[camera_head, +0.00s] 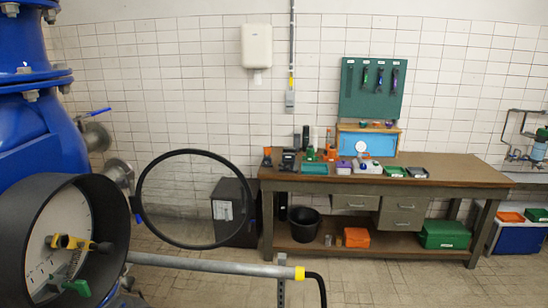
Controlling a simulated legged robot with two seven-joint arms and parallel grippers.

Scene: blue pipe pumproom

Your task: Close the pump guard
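The pump guard appears to be the round black-rimmed cover (144,222) with a see-through pane, left of the middle of the view. It stands swung open to the right of a black round housing (18,232). A small blue piece at its left edge looks like the hinge. The housing at lower left shows a pale dial face (42,228), a yellow handle with a black end (72,243) and a green handle (68,284). Neither of my grippers is in view, so nothing shows touching the cover.
Large blue pipework (30,140) fills the left edge. A grey horizontal pipe (215,265) with a yellow end and black hose crosses below the cover. A workbench (440,170) with tools stands behind, a black bucket (304,224) under it. Tiled floor is clear at lower right.

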